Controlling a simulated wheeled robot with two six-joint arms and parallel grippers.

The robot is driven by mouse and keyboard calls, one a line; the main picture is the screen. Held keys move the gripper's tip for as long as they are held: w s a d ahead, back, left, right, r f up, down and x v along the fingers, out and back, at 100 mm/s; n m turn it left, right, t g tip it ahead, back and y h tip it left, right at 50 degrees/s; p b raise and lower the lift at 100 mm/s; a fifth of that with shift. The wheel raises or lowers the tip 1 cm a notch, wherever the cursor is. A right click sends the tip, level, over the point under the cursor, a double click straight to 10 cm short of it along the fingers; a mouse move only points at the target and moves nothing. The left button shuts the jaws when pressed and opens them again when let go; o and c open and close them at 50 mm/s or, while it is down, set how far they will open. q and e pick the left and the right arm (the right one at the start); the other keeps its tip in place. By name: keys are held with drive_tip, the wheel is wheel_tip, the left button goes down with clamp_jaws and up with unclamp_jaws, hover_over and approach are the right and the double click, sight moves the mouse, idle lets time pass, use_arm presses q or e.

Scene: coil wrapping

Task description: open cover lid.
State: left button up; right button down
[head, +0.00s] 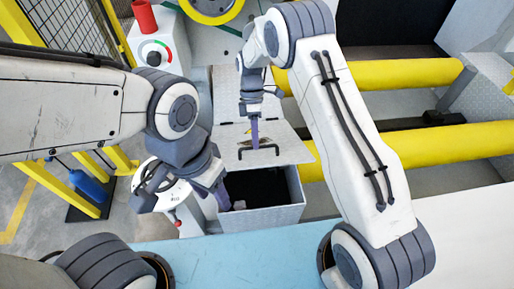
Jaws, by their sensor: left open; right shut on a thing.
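The grey cover lid (290,153) lies tilted over a grey metal box (285,215), and its right corner sticks out past the box wall. The dark inside of the box shows below the lid's near edge. A black bar handle (271,149) is on the lid near that edge. My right gripper (255,145) points down from above and is shut on the handle. My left gripper (224,200) is open at the left side of the box opening, with its purple fingers near the rim. Whether it touches the box or lid is hard to tell.
Yellow rollers (410,138) run across to the right of the box. A control post with a red top (144,17) stands at the back left. A yellow fence (80,20) and a blue bottle (90,187) are at the left. A light blue surface (250,255) lies in front.

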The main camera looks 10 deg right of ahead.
drive_tip(key=w+r, duration=0.1)
drive_tip(key=w+r+p, duration=0.1)
drive_tip(key=w, duration=0.1)
drive_tip(key=shift+w+r, duration=0.15)
drive_tip(key=shift+r, duration=0.05)
drive_tip(key=c, duration=0.9)
unclamp_jaws()
drive_tip(key=shift+w+d+f, duration=0.1)
drive_tip(key=v, duration=1)
drive_tip(key=shift+r+p, duration=0.35)
drive_tip(key=shift+p, duration=0.05)
